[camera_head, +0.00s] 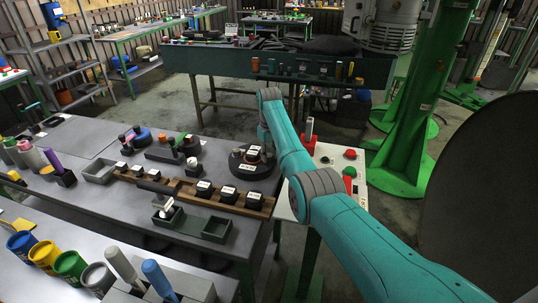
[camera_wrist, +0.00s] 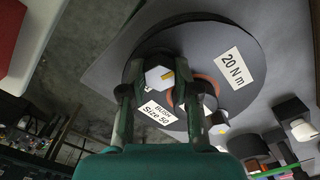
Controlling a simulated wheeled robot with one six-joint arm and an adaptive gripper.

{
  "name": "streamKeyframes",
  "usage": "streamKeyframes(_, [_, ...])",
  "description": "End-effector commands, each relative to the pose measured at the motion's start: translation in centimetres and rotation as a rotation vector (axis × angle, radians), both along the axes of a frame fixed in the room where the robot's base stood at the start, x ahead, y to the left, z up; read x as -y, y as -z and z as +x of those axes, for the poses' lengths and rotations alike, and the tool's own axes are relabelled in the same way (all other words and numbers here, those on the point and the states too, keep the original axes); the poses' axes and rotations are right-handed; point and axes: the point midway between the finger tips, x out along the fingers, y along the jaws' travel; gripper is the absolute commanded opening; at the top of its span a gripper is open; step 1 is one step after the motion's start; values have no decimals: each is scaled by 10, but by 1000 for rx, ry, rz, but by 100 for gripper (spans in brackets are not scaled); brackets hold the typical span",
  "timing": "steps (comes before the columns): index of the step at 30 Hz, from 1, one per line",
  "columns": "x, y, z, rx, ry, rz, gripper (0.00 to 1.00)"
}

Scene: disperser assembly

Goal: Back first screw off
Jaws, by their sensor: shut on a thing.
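The dark round disperser base (camera_wrist: 238,35) lies on the grey table, with a "20 N m" label (camera_wrist: 232,68) on it and a "Bush Size 50" label (camera_wrist: 162,115) near it. In the wrist view my gripper (camera_wrist: 160,72) reaches over it, its two fingers on either side of a screw (camera_wrist: 158,79) with a pale hex head and a yellow mark, and is shut on it. A second pale hex-headed screw (camera_wrist: 218,124) stands to the right of the right finger. An orange-brown ring (camera_wrist: 207,82) shows partly behind that finger. In the head view the assembly (camera_head: 252,170) sits at the table's right edge; my arm hides the fingertips.
A wooden rack (camera_head: 255,201) with several black labelled blocks stands in front of the assembly. Dark green trays (camera_head: 216,229) lie nearer. A white button panel (camera_head: 325,152) with red and green buttons is to the right. A green post (camera_head: 408,120) stands behind it.

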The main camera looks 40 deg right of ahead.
Motion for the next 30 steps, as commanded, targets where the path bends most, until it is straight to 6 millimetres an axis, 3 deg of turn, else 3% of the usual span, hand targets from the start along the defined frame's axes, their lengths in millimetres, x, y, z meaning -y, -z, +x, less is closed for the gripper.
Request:
streamKeyframes(5, [0,0,0,1,1,-1,0])
streamKeyframes(6, [0,0,0,1,1,-1,38])
streamKeyframes(7, [0,0,0,1,1,0,42])
streamKeyframes(16, [0,-1,0,1,1,0,42])
streamKeyframes(20, [0,-10,1,4,1,-1,42])
streamKeyframes(30, [0,-73,1,4,1,-1,42])
